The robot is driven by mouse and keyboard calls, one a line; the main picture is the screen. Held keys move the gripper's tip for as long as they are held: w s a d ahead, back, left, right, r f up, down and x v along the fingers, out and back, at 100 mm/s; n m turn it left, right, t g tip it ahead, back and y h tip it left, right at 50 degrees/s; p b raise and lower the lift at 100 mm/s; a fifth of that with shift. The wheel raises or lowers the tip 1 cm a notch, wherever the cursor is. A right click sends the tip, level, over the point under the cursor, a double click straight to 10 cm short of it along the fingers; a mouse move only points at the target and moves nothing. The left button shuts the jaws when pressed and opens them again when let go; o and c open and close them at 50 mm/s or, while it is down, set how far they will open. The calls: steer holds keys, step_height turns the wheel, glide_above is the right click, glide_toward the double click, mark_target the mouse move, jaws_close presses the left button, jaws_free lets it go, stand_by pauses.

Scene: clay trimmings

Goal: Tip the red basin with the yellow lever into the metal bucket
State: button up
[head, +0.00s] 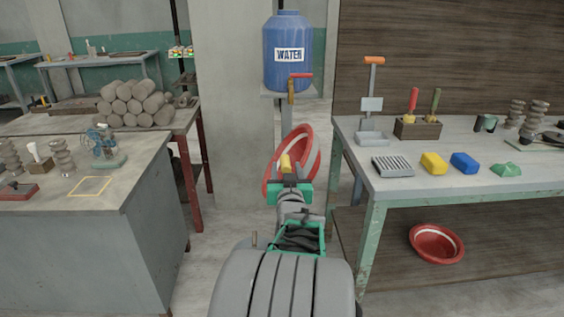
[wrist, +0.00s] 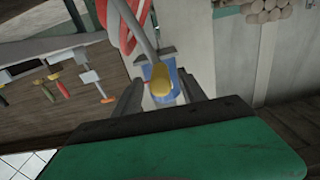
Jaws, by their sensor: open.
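The red basin (head: 313,156) with a pale stripe stands tilted steeply ahead of my arm, below the water tank. Its yellow lever (head: 285,161) points toward me. My gripper (head: 288,182) is just in front of the lever. In the wrist view the yellow lever tip (wrist: 160,79) on its grey rod shows between the two dark fingers of my open gripper (wrist: 160,88); I cannot tell whether they touch it. Part of the red basin (wrist: 122,25) shows above it. I cannot make out the metal bucket in either view; my arm covers the floor below the basin.
A blue water tank (head: 290,50) with a tap stands behind the basin. A workbench (head: 400,193) with tools and coloured blocks is close on the right, another red basin (head: 437,244) on its lower shelf. A grey cabinet (head: 95,250) stands left. Some floor between is clear.

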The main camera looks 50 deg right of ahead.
steer(key=x, duration=0.4)
steer(key=shift+w+d, duration=0.2)
steer(key=shift+w, duration=0.05)
steer(key=shift+c, duration=0.6)
jaws_close()
stand_by(0.5)
